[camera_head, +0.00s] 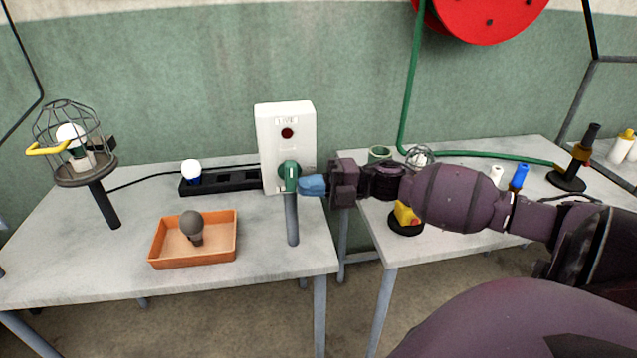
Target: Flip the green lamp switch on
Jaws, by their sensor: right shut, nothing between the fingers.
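A grey bar (292,222) runs down below the green part. My right gripper (312,185) has blue fingertips, shut and empty, just right of the green part. I cannot tell whether they touch it. A caged lamp (72,137) with a white bulb stands tilted at the left. My left gripper is not in view.
An orange tray (194,262) holding a grey bulb sits at the left table's front. A black power strip (222,183) lies behind it, with a white-and-blue bulb. Several items stand on the right table (440,240); a gap separates the tables. A red reel (483,18) hangs above.

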